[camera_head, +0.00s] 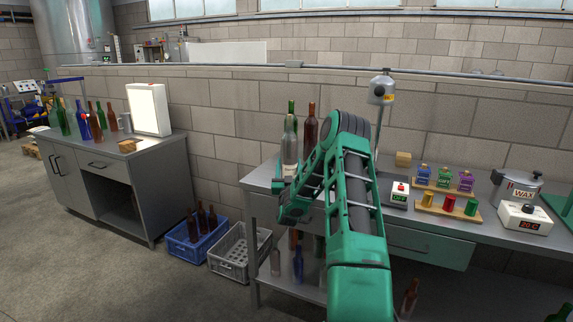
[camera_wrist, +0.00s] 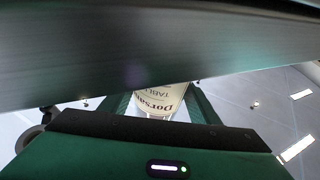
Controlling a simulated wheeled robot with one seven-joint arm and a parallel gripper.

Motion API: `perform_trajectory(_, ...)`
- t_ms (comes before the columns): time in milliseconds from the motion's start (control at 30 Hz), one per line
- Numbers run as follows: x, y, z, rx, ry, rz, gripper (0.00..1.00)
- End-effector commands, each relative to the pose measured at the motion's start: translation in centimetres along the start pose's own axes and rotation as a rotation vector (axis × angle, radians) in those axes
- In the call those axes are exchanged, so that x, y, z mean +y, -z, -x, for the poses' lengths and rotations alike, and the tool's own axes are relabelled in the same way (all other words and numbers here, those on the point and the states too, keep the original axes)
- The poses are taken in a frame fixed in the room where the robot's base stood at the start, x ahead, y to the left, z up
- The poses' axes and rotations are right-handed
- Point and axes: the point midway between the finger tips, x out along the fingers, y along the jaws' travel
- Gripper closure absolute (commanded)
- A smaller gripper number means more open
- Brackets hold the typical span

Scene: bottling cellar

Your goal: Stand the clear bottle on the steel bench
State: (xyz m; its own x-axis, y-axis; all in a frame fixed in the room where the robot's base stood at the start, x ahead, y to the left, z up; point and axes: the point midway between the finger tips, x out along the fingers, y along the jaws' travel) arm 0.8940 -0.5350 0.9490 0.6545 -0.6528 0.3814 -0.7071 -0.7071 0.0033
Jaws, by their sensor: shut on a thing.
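The clear bottle (camera_head: 290,138) stands upright in the head view, at the left end of the grey steel bench (camera_head: 260,181). My gripper (camera_head: 287,187) is low beside it at the bench's front left edge, partly hidden by my arm. In the wrist view a printed cream label (camera_wrist: 160,99) on the bottle shows between my dark green fingers, so my gripper is shut on it. The bottle's base is hidden, and I cannot tell whether it touches the bench top.
A brown bottle (camera_head: 310,128) and a green bottle stand just behind. A control box (camera_head: 399,195), racks of small coloured items and a wax pot (camera_head: 514,190) are to the right. Several bottles stand on the lower shelf. Blue (camera_head: 186,246) and grey crates (camera_head: 237,263) lie left on the floor.

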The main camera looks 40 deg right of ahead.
Motion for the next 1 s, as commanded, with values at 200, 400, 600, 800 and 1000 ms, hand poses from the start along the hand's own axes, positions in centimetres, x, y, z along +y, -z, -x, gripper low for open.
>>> perform_trajectory(200, 0.0, 0.2, -0.1, 0.007, -0.002, -0.001, 1.00)
perform_trajectory(400, 0.0, -0.1, 0.0, 0.001, -0.001, 0.000, 0.25)
perform_trajectory(600, 0.1, -0.1, 0.0, 0.001, -0.001, 0.000, 0.25)
perform_trajectory(800, 0.0, 0.0, 0.9, -0.002, 0.000, 0.000, 0.25)
perform_trajectory(1000, 0.0, 0.0, 4.5, -0.003, 0.000, 0.000, 0.25)
